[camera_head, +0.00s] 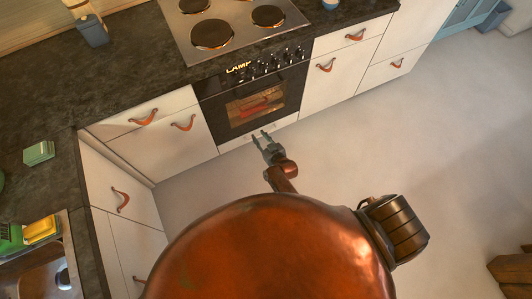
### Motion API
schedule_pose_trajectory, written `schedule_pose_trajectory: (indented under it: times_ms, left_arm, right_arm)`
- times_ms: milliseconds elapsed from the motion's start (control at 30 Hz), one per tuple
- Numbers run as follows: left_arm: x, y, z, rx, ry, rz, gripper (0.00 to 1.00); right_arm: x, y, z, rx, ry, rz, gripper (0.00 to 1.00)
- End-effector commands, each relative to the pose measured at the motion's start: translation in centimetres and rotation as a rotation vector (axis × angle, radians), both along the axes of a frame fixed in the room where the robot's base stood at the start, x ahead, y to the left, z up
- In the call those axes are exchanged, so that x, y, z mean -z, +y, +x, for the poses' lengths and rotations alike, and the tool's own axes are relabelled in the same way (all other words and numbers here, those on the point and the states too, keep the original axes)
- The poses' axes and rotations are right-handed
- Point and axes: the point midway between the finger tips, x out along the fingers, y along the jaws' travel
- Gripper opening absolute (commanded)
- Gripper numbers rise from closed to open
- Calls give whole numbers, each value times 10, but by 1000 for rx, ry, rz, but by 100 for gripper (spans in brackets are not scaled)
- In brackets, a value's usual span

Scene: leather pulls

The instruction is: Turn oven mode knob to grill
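The oven (252,105) is set into the counter front, below the hob. Its control panel carries several dark knobs (275,62) in a row, with bright lettering that seems to read "LAMP" at the left end. I cannot tell which knob is the mode knob or how it is turned. My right gripper (260,135) is in front of the oven's lower part, below the glass door in the picture and apart from the knobs. Its two fingers are spread and nothing is between them. My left gripper is not in view.
A hob (232,35) with round plates lies above the oven. White cupboards with leather pulls flank it, including one at the left (183,123) and one at the right (326,66). A sink (45,270) with a yellow sponge is at lower left.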

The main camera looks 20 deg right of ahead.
Motion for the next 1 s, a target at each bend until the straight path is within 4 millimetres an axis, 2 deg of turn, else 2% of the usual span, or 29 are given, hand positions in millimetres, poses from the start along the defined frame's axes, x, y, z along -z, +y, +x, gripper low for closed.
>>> schedule_pose_trajectory:
  times_ms: [100, 300, 500, 1000]
  left_arm:
    - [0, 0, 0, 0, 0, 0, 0]
    - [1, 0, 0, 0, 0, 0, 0]
    - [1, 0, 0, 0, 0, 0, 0]
    - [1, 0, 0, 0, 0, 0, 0]
  right_arm:
    - [20, -2, -15, -4, 41, -4, 27]
    - [48, -4, -36, -9, 99, -8, 27]
    - [67, -6, -53, -13, 140, -13, 27]
    - [75, -7, -59, -14, 157, -14, 27]
